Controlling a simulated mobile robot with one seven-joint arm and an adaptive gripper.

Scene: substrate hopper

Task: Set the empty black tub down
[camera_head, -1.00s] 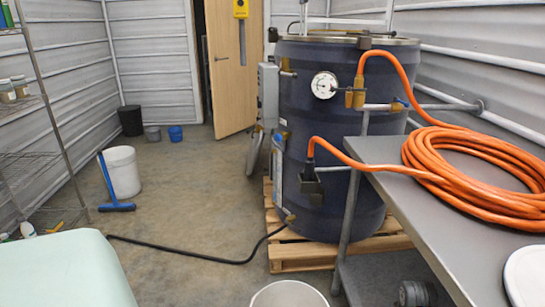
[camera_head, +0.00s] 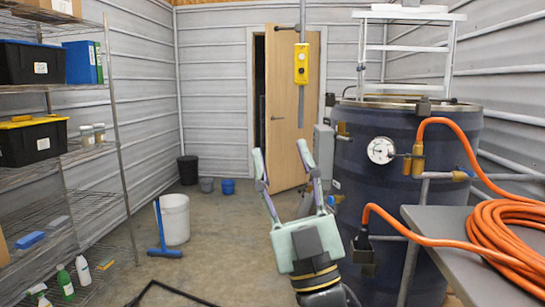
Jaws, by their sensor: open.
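My gripper (camera_head: 280,150) is in the lower middle of the head view, its two pale fingers spread and pointing up and away. Nothing is between them. A black round tub (camera_head: 187,171) stands upright on the floor by the far wall, well beyond my gripper and apart from it. Its inside is not clear to see. Two black boxes are on the left rack: one with a label (camera_head: 30,63) and one with a yellow lid (camera_head: 32,142). I cannot tell which of these is the empty tub.
The dark drum (camera_head: 400,200) with a gauge stands right of my gripper. A grey bench (camera_head: 440,228) holds a coiled orange hose (camera_head: 505,228). A white bucket (camera_head: 174,219) and blue squeegee (camera_head: 163,240) are at left. A black line, likely a hose (camera_head: 180,291), crosses the floor.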

